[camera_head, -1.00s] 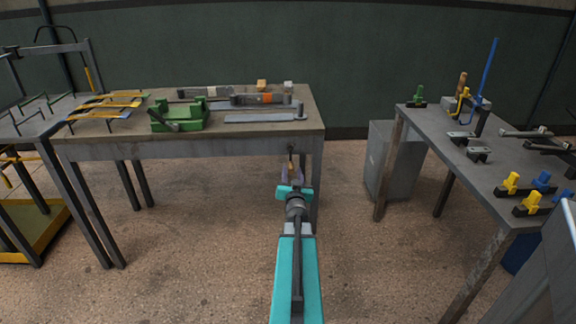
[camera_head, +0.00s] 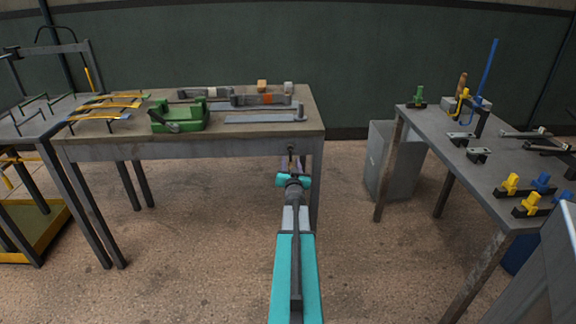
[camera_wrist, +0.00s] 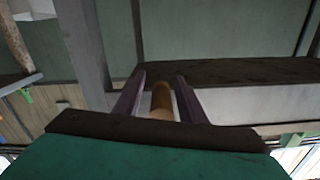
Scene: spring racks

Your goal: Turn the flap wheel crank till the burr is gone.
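The orange-brown cylindrical handle, apparently the crank's (camera_wrist: 162,100), stands between my gripper's two purple fingers in the wrist view. A thin light gap shows on each side of it, so the fingers look open around it. In the head view my gripper (camera_head: 292,165) is just below the workbench's front edge near its right leg. A small dark fitting (camera_head: 291,149) shows there above the fingers; the handle itself is hidden behind my gripper. I cannot pick out the flap wheel or the burr.
The workbench (camera_head: 200,148) holds a green fixture (camera_head: 180,117), grey bars and small blocks. A rack table (camera_head: 35,125) stands at left, and another table (camera_head: 455,165) with yellow and blue clamps at right. A grey cabinet (camera_head: 393,165) stands between. The floor in front is clear.

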